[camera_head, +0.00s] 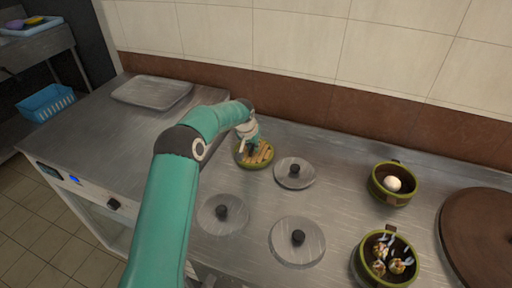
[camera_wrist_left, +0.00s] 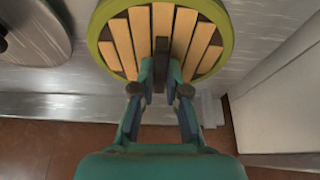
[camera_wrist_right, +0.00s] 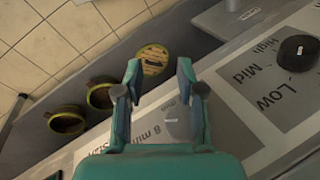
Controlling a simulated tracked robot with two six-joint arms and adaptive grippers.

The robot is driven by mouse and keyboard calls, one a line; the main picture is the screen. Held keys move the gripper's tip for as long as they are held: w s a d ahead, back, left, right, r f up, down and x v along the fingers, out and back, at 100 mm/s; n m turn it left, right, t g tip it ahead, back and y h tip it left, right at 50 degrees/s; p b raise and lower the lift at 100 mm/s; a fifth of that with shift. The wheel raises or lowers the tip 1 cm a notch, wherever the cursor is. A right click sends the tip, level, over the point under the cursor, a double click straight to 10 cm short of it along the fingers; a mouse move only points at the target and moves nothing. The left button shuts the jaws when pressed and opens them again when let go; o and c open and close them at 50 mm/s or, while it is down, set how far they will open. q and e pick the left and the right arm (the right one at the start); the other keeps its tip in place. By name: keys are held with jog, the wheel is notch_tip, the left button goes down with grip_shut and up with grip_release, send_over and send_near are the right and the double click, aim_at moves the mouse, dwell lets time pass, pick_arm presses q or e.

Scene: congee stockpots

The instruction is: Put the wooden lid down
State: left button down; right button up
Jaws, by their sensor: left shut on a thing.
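The round wooden lid (camera_head: 262,155) has pale slats and a green rim. It is towards the back of the metal counter in the head view. My left gripper (camera_head: 254,147) is above it. In the left wrist view my left gripper (camera_wrist_left: 160,75) is shut on the dark handle at the middle of the wooden lid (camera_wrist_left: 137,30). I cannot tell whether the lid rests on something or is held just above it. My right gripper (camera_wrist_right: 159,70) is open and empty in the right wrist view; it is outside the head view.
Grey lids with black knobs (camera_head: 313,242) lie on the counter (camera_head: 340,190) in front and to the right. A green-rimmed pot with an egg (camera_head: 378,190) and another pot with food (camera_head: 366,268) stand at right. A large brown round lid (camera_head: 485,230) is at the right edge.

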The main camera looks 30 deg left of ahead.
pick_arm(q)
jog(key=c, duration=1.2)
grip_release()
jog(key=v, duration=1.2)
jog(key=shift+b, duration=0.35)
jog(key=shift+s, duration=0.15)
